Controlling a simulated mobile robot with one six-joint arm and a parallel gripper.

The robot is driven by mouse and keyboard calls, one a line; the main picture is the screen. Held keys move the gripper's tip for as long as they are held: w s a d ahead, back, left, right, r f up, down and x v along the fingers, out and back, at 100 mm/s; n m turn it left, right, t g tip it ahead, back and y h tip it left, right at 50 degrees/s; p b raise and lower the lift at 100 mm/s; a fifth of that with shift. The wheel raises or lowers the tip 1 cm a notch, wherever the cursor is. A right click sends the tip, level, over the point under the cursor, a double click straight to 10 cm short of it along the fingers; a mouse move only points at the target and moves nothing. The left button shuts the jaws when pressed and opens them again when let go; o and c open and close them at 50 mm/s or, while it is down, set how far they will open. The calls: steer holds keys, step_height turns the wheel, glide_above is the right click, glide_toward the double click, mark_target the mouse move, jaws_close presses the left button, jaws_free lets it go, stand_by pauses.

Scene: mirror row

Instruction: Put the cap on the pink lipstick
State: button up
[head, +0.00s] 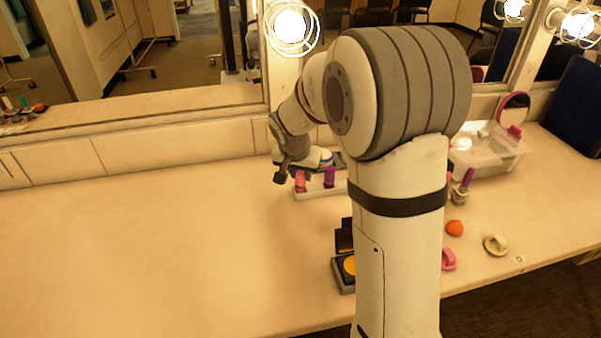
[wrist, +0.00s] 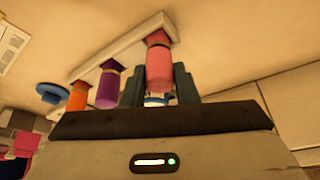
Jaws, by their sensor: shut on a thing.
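My gripper (wrist: 160,86) is shut on a pink cap (wrist: 159,66), a smooth cylinder between its two dark fingers. The cap is in line with the darker pink base of the lipstick (wrist: 157,38), which stands in the white holder (wrist: 118,44). I cannot tell whether the cap is fully seated. The pink one also shows in the head view (head: 299,178), beside my gripper (head: 289,174). A purple lipstick (wrist: 108,88) and an orange one (wrist: 77,97) stand in the same holder. My arm hides part of the holder in the head view.
A clear bin (head: 487,155) and pink round mirror (head: 514,112) are at the back right. An orange ball (head: 454,228), a pink item (head: 448,259) and an open compact (head: 344,268) lie nearer. The left counter is clear, with a wall mirror behind.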

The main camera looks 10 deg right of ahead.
steer(key=o, duration=1.5)
steer(key=shift+r+p, duration=2)
steer(key=shift+r, duration=1.55)
steer(key=shift+c, duration=0.2)
jaws_close()
